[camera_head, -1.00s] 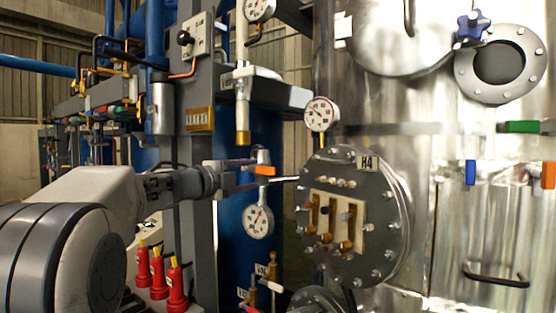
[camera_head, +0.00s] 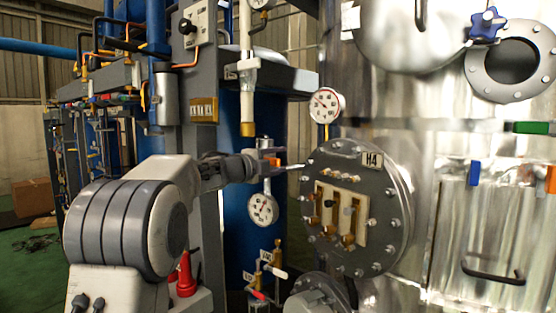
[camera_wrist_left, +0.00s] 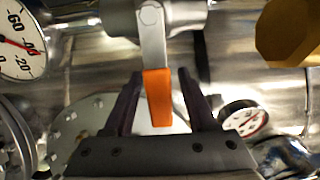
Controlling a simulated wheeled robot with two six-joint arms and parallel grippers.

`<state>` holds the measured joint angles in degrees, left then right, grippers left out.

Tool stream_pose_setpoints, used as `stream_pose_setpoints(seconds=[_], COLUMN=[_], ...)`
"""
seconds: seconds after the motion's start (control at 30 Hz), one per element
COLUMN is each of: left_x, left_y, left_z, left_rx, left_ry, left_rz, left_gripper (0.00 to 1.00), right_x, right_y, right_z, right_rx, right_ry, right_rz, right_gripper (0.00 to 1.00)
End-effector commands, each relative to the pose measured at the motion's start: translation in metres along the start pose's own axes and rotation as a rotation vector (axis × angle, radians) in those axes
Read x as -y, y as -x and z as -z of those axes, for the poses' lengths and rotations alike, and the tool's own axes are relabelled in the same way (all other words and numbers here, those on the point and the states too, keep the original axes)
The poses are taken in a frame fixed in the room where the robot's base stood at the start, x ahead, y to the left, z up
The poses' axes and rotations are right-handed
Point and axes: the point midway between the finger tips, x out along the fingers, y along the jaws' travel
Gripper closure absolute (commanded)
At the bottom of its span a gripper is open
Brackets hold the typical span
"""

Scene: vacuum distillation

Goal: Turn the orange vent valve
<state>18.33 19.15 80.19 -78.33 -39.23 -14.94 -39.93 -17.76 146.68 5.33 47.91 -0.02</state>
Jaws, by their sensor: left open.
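The orange vent valve (camera_head: 273,160) has a small orange-tipped lever and sits on the thin pipe above a round gauge. In the left wrist view its orange handle (camera_wrist_left: 158,98) hangs from a metal lever and lies between my two dark fingers. My left gripper (camera_head: 260,163) reaches in from the left at the valve; it also shows in the left wrist view (camera_wrist_left: 160,80). It is open, with visible gaps on both sides of the handle in that view. The fingertips are small and hard to make out in the head view. My right gripper is not in view.
A round gauge (camera_head: 263,209) hangs just below the valve, and another gauge (camera_head: 326,105) is up to the right. The flanged H4 panel (camera_head: 385,220) on the steel vessel stands close on the right. A second orange handle (camera_head: 551,178) is at the far right.

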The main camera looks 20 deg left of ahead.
Motion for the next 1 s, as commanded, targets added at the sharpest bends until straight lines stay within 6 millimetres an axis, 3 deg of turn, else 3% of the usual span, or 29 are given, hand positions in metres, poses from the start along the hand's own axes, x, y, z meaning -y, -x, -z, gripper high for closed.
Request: stream_pose_setpoints(seconds=[0.07, 0.1, 0.23, 1.0], left_x=[-0.0002, -0.0002, -0.0002, -0.0007], left_y=[0.0001, 0.0002, 0.0004, 0.0008], left_z=[0.0, 0.0, -0.0001, -0.0005], left_rx=[0.0, 0.0, 0.0, 0.0], left_ry=[0.0, 0.0, 0.0, 0.001], left_rz=[0.0, 0.0, 0.0, -0.001], left_gripper=[0.43, 0.5, 1.0, 1.0], right_x=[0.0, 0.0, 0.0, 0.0], right_y=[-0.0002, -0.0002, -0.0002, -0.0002], right_z=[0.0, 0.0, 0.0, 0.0], right_rx=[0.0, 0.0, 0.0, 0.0], right_ry=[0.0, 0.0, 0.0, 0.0], right_rz=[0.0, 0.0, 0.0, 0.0], right_gripper=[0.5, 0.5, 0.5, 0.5])
